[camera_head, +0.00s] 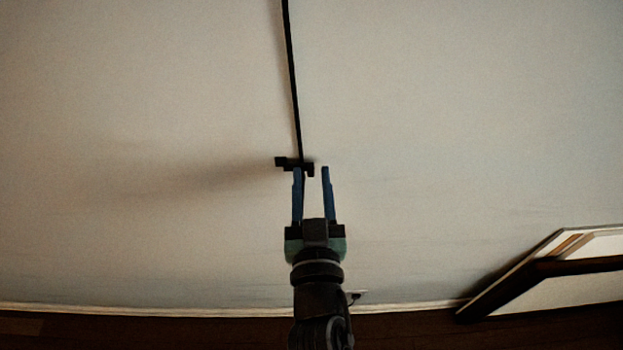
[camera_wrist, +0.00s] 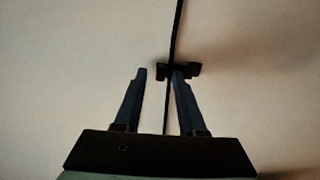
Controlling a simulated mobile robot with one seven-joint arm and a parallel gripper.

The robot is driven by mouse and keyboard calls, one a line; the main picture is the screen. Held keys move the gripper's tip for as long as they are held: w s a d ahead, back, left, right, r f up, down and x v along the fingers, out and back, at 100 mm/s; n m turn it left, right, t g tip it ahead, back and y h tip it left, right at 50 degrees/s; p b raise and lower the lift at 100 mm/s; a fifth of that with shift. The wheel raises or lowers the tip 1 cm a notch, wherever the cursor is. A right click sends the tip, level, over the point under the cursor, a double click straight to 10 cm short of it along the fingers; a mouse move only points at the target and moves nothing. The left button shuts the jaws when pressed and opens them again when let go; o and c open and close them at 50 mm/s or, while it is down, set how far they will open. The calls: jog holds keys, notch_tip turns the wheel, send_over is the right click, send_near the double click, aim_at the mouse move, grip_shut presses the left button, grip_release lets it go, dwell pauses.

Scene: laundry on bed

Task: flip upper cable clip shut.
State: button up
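A small black cable clip (camera_head: 283,162) is on the pale wall, with a black cable (camera_head: 292,80) running up from it. It also shows in the wrist view (camera_wrist: 193,69), where the cable passes above and below it. My gripper (camera_head: 311,169) is just below the clip, its two blue fingers apart with nothing held between them. In the head view the left fingertip is at the clip's lower edge; whether it touches cannot be told. In the wrist view the right fingertip overlaps the clip. Whether the clip's flap is open or shut is too small and dark to tell.
A framed panel (camera_head: 540,278) leans at the lower right. A dark floor (camera_head: 150,332) and light baseboard (camera_head: 130,309) run along the bottom. A small outlet-like plate (camera_head: 358,295) sits low on the wall beside my arm. The wall left and right of the clip is clear.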

dwell(0.3)
jog(key=shift+s+f, duration=0.15)
jog(key=shift+s, duration=0.1)
jog(key=s+b, duration=0.5)
jog(key=s, duration=0.7)
jog(key=shift+s, duration=0.25)
